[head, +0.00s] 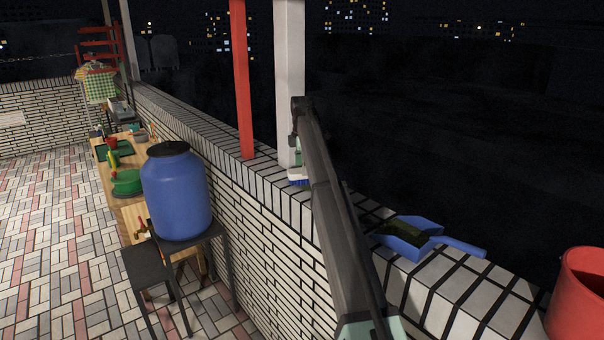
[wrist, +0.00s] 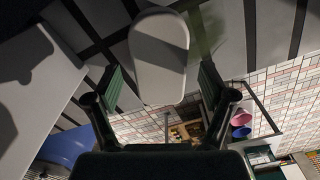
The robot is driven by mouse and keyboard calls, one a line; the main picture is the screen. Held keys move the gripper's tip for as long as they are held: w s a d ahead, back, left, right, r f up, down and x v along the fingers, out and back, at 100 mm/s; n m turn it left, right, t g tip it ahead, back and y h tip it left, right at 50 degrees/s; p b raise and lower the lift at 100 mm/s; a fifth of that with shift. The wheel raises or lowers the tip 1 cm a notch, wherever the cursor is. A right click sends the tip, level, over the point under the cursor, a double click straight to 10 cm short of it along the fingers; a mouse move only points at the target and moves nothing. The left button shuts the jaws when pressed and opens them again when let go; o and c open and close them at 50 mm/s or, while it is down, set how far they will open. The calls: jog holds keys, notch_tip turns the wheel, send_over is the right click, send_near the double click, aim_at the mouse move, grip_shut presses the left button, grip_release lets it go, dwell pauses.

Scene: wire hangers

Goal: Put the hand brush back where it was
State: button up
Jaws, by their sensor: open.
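The hand brush (head: 298,177), small with a white top and blue lower part, sits on the tiled wall top at the foot of the white post. My arm partly covers it in the head view. In the wrist view a pale rounded piece, which looks like the brush (wrist: 158,50), lies between my fingers. My gripper (wrist: 162,82) is open, with one finger on each side of this piece and gaps showing. In the head view the gripper is small and mostly hidden by my arm, just above the brush.
A white post (head: 289,80) and a red post (head: 242,80) rise beside the brush. A blue dustpan (head: 455,244) lies on the wall top to the right, near a red bucket (head: 580,295). A blue barrel (head: 177,195) stands left of the wall. Beyond the wall is dark open space.

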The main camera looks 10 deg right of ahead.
notch_tip(320, 180, up, 10)
jog(key=b, duration=0.1)
dwell(0.5)
